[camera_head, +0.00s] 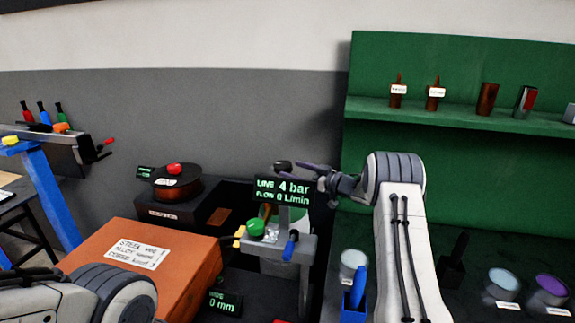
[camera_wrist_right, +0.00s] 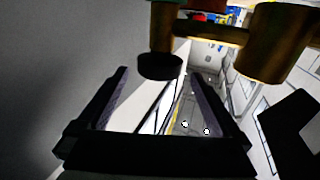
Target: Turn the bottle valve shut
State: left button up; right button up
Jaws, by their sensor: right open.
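In the right wrist view, a brass valve body (camera_wrist_right: 275,45) with a side stem ending in a black round knob (camera_wrist_right: 160,66) hangs at the top of the picture. My right gripper (camera_wrist_right: 164,82) is open. The knob shows between and just beyond its two dark fingers, with no visible grip on it. In the head view, my right gripper (camera_head: 298,171) points left, just above a display reading LINE 4 bar, FLOW 0 L/min (camera_head: 283,190). The display hides most of what is behind it. My left arm shows at the lower left, with its gripper out of view.
Below the display is a grey fixture (camera_head: 300,246) with a green cup (camera_head: 255,229) and blue handle (camera_head: 290,247). An orange box (camera_head: 130,262) and a wire spool (camera_head: 175,187) stand left. A green shelf (camera_head: 460,115) and several pots stand right.

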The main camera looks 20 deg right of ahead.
aim_at(288, 170)
jog(key=shift+p+x, duration=0.35)
jog(key=shift+x, duration=1.3)
jog(key=c, duration=1.2)
jog(key=m+t+h+b, duration=0.1)
jog(key=h+b, duration=0.1)
jog(key=m+t+h+b, duration=0.1)
jog(key=m+h+b, duration=0.1)
jog(key=shift+s+a+f+h, duration=0.1)
jog(key=shift+a+f+h, duration=0.05)
jog(key=shift+a+h, duration=0.25)
jog(key=shift+c, duration=0.2)
jog(key=shift+m+t+h+b, duration=0.5)
jog(key=shift+m+h+b, duration=0.2)
jog(key=shift+m+h, duration=0.15)
jog(key=shift+d, duration=0.1)
